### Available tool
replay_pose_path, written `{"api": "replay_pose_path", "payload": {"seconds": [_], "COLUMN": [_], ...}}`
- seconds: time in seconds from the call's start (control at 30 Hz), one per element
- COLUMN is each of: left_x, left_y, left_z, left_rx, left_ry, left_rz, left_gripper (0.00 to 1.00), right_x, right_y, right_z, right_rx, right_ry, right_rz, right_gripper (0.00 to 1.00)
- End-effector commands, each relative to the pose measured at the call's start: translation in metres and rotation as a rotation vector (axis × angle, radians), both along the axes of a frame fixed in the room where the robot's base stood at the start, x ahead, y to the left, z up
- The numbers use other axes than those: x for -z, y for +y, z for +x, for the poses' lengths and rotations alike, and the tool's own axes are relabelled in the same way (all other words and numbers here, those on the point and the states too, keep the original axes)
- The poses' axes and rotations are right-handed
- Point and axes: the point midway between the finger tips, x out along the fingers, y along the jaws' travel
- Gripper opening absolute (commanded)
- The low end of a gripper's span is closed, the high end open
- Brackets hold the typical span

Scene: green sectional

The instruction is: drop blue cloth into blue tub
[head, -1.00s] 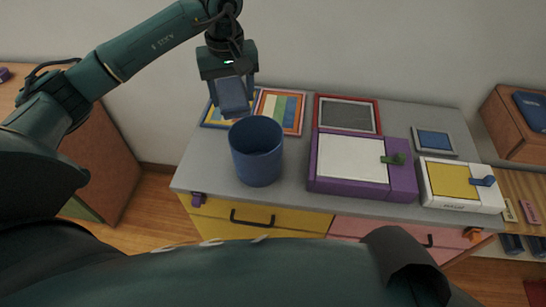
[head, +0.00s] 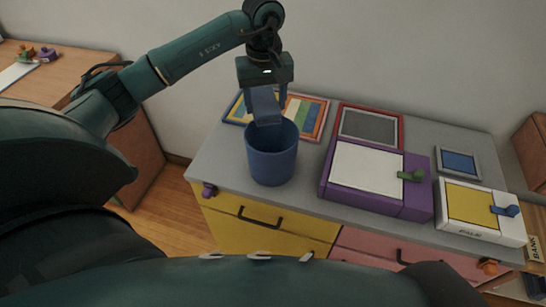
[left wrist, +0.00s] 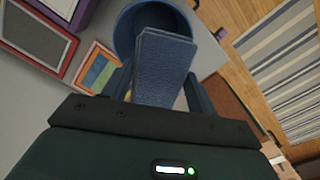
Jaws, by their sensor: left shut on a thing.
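The blue cloth (head: 264,106) is a folded, flat blue piece hanging between the fingers of my left gripper (head: 266,98). The gripper points down and is shut on the cloth. The blue tub (head: 271,164) stands upright on the grey cabinet top, with its open mouth up. In the head view the cloth's lower end overlaps the tub's far rim. In the left wrist view the cloth (left wrist: 163,65) lies in front of the tub (left wrist: 124,32) and hides much of its opening. I cannot tell whether the cloth's end is below the rim. My right gripper is not in view.
The tub stands near the left end of the grey top (head: 219,160). Striped picture frames (head: 304,115) lie behind it. A purple box with a white lid (head: 366,167) is to its right, beyond a clear strip. A red-framed grey board (head: 370,126) lies behind that box.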

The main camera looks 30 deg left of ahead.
Motion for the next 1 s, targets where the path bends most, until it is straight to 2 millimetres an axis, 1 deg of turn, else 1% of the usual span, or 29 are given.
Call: {"api": "replay_pose_path", "payload": {"seconds": [0.03,0.13,0.23,0.47,0.5,0.7,0.8,1.0], "left_x": [0.01,0.018,0.021,0.021,0.021,0.021,0.021,0.021], "left_y": [0.0,-0.001,0.0,0.0,0.0,0.0,0.0,0.0], "left_z": [0.0,0.0,0.0,0.0,0.0,0.0,0.0,0.0], "left_rx": [0.0,0.001,0.001,0.001,0.001,0.001,0.001,0.0], "left_ry": [0.001,0.001,-0.001,-0.001,-0.001,-0.001,-0.001,0.0], "left_rz": [-0.001,-0.002,-0.001,-0.001,-0.001,-0.001,-0.001,0.0], "left_gripper": [0.38,0.38,0.38,0.38,0.61,0.77,0.84,0.84], "right_x": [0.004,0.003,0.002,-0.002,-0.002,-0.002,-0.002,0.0], "right_y": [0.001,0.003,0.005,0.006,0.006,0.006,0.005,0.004], "right_z": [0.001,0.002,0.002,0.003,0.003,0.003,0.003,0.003], "right_rx": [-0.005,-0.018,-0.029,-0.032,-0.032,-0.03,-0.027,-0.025], "right_ry": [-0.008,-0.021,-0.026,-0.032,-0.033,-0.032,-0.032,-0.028], "right_rz": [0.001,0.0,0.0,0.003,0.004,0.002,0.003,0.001], "right_gripper": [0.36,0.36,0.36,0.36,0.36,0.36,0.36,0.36]}}
